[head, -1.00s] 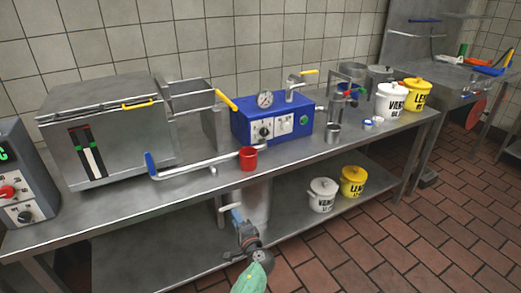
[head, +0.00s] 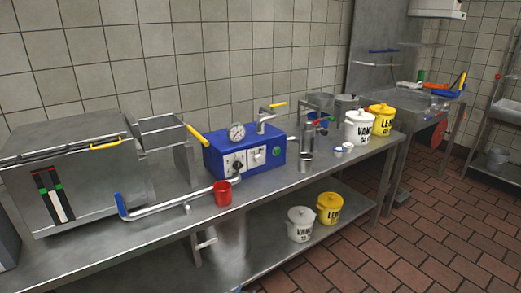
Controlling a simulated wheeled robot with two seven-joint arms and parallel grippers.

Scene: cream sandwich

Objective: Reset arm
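Only a small blue tip of what looks like my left gripper (head: 239,289) shows at the bottom edge of the head view, below the front of the steel table (head: 100,245). Its fingers are cut off by the frame, so I cannot tell whether it is open or shut. No held object shows. My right gripper is not in view. A red cup (head: 222,194) stands near the table's front edge, by the end of a blue-handled pipe (head: 165,211).
A steel machine (head: 105,190) and a blue gauge box (head: 215,160) stand on the table. White (head: 358,128) and yellow (head: 381,120) lidded pots stand at its far end. Another white pot (head: 300,226) and yellow pot (head: 330,209) sit on the lower shelf. The tiled floor (head: 400,245) at right is clear.

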